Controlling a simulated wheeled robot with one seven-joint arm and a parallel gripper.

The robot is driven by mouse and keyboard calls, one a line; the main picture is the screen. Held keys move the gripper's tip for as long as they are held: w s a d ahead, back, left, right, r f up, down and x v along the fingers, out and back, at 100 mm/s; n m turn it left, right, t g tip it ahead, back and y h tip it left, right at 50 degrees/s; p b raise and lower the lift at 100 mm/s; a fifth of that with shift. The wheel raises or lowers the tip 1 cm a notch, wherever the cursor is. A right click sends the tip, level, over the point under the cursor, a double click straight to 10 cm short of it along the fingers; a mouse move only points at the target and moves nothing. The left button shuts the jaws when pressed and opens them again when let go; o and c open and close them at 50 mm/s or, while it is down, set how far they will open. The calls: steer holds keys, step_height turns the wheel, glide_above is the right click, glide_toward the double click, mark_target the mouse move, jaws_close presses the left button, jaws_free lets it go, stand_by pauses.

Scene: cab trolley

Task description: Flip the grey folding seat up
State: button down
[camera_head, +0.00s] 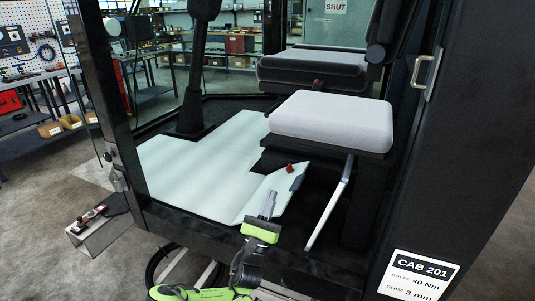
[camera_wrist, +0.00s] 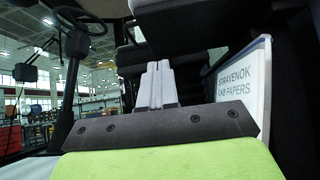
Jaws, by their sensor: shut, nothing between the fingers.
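The grey folding seat (camera_head: 331,120) is down and lies flat, its light cushion on a dark base, inside the cab at right of centre. A dark underside (camera_wrist: 190,28) shows above the fingertips there, probably that of the seat.
A dark seat (camera_head: 312,68) stands behind the grey one. A steering column (camera_head: 194,85) rises at left. Papers marked "STRAVENOK CAB PAPERS" (camera_wrist: 243,82) stand right of my fingers. A door post with a handle (camera_head: 425,72) bounds the right.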

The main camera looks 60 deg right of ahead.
steer(key=shift+w+a+n+t, duration=0.2)
steer(key=shift+w+n+t, duration=0.1)
steer(key=shift+n+t, duration=0.1)
steer(key=a+r+b+x, duration=0.1)
steer(key=x, duration=1.2)
steer(key=shift+s+a+r, duration=0.25)
steer(key=shift+a+r, duration=0.1)
steer(key=shift+a, duration=0.05)
steer(key=shift+r, duration=0.1)
